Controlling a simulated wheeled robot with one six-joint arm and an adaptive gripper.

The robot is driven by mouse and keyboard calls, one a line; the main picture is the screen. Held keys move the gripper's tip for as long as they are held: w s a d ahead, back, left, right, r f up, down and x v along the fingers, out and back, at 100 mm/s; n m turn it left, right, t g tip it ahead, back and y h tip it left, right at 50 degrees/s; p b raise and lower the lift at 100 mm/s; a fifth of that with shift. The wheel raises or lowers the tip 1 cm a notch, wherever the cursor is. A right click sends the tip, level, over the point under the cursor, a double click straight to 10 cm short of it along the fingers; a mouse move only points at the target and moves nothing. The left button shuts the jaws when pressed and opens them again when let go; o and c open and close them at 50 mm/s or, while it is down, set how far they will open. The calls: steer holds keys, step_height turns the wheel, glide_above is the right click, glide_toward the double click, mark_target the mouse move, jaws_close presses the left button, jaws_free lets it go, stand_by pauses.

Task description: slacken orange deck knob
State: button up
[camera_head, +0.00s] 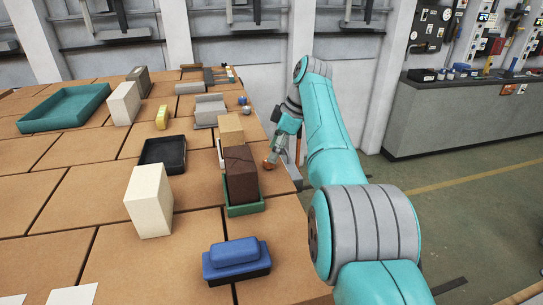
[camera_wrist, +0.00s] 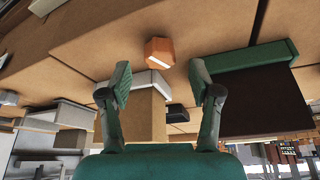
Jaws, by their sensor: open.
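The orange deck knob (camera_wrist: 159,51) is a small faceted block with a pale mark, seen just beyond my fingertips in the wrist view. In the head view the knob (camera_head: 269,162) is small, at the right edge of the brick-topped table, just below my gripper (camera_head: 277,149). My gripper (camera_wrist: 160,76) is open and empty in the wrist view. Its two green fingers stand apart, with the knob centred ahead of the gap. The knob does not appear to be between the fingers; whether a fingertip touches it I cannot tell.
A dark brown block (camera_head: 240,172) in a green tray (camera_head: 244,210) stands close left of the knob. A tan block (camera_head: 230,129) stands behind it. A black tray (camera_head: 161,168), a cream block (camera_head: 149,207) and a blue-topped object (camera_head: 235,252) are farther off. Bare tabletop lies in front of the knob.

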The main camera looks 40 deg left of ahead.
steer(key=shift+v, duration=2.35)
